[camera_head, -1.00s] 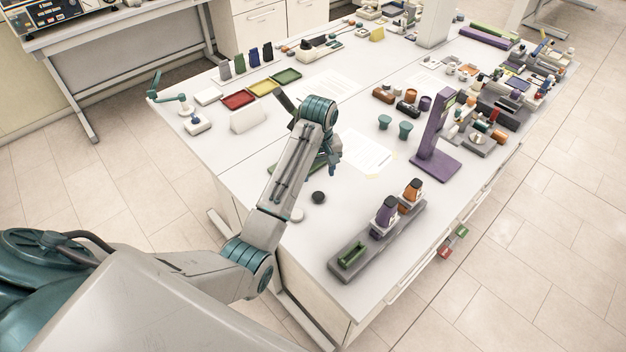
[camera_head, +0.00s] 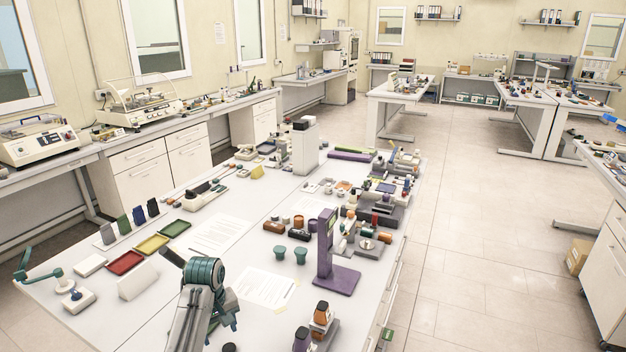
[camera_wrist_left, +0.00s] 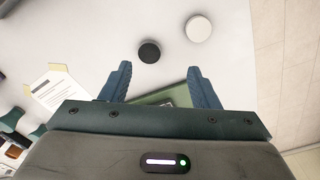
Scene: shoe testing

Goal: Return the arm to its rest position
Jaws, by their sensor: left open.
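My left arm (camera_head: 200,300) reaches over the white table, with its teal wrist joint bent. My left gripper (camera_head: 229,317) hangs at its end, partly hidden by the arm. In the left wrist view the left gripper (camera_wrist_left: 158,72) is open, with its two blue fingers apart and nothing between the tips. A green flat piece (camera_wrist_left: 165,95) lies below and between the fingers, partly hidden by the gripper body. A black disc (camera_wrist_left: 149,51) and a white disc (camera_wrist_left: 198,28) lie on the table beyond the fingertips. My right gripper is not in view.
A purple stand (camera_head: 328,262) and orange and purple bottles, including the orange one (camera_head: 321,318), stand right of the arm. Red (camera_head: 125,262), yellow (camera_head: 151,244) and green (camera_head: 175,228) trays and a white block (camera_head: 137,281) lie left. Paper sheets (camera_head: 266,289) lie nearby.

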